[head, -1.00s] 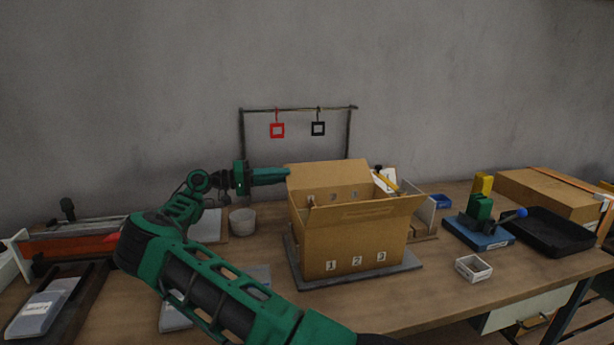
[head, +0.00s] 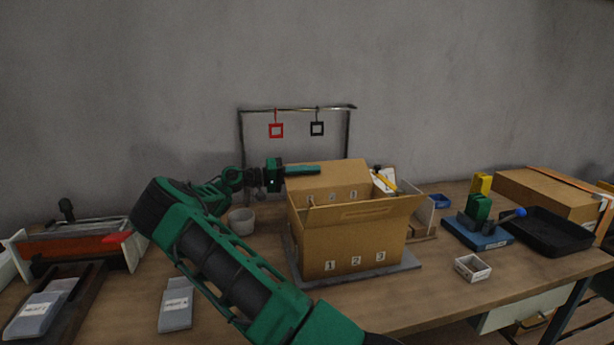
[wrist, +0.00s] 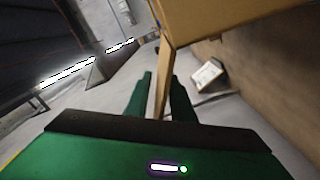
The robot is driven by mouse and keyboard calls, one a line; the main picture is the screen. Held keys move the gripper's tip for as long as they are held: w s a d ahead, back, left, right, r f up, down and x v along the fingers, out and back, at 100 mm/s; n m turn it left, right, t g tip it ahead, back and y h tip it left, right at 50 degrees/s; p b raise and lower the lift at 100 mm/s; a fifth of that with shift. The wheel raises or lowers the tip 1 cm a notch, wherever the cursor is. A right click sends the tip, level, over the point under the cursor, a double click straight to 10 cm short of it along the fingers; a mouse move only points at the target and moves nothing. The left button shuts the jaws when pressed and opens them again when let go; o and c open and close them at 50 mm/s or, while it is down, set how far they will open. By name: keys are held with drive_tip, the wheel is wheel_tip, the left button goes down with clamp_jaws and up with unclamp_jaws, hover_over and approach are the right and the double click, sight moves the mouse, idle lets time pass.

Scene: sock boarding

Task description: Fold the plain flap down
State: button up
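The cardboard box (head: 318,245) stands open-topped on a grey base (head: 312,281), with labels 1, 2 and 3 on its front wall. Its back flap (head: 345,172) stands up; its front flap (head: 385,208) leans outward. I cannot tell for certain which one is the plain flap. My gripper (head: 318,170) reaches in from the left at the back flap's upper left corner, one finger overlapping its face. In the wrist view my gripper (wrist: 160,95) has its fingers apart, with a thin cardboard edge (wrist: 163,82) showing between them. Contact cannot be made out.
A rack with a red frame (head: 276,130) and a black frame (head: 317,128) stands behind the box. A grey cup (head: 242,222) is at the left. A small white tray (head: 473,268) and a blue-based device (head: 478,233) are at the right.

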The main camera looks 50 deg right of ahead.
clamp_jaws()
drive_tip(key=shift+f, duration=0.15)
idle(1.1)
